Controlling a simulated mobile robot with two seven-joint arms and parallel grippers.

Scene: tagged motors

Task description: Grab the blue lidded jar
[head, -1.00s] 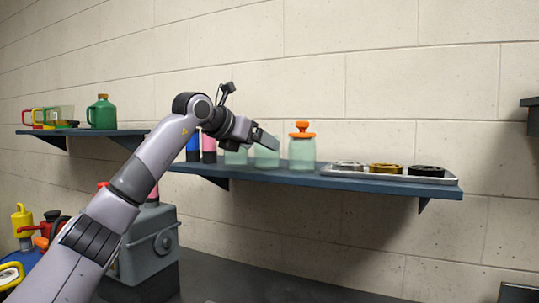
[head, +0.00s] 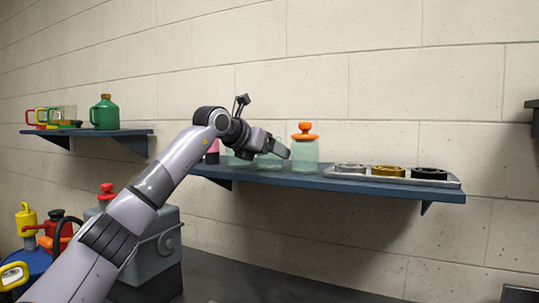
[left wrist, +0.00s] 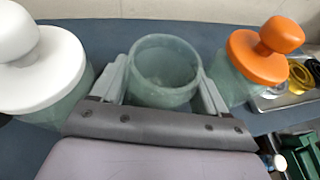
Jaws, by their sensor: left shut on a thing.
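My left gripper (left wrist: 163,96) has a finger on each side of a pale green glass jar (left wrist: 163,62) and is shut on it. This jar's round mouth shows open, with no lid on it. In the head view my left gripper (head: 280,150) is at the shelf, partly hiding the jar (head: 269,163). A jar with an orange lid (head: 305,152) stands to its right, also in the left wrist view (left wrist: 258,58). A jar with a white lid (left wrist: 45,70) stands to its left. I see no blue lid. My right gripper is out of view.
The jars stand on a dark blue wall shelf (head: 330,183). A metal tray (head: 440,183) with silver, gold and black rings lies at its right. A pink and black bottle (head: 212,153) stands further left. A green jug (head: 104,113) is on another shelf.

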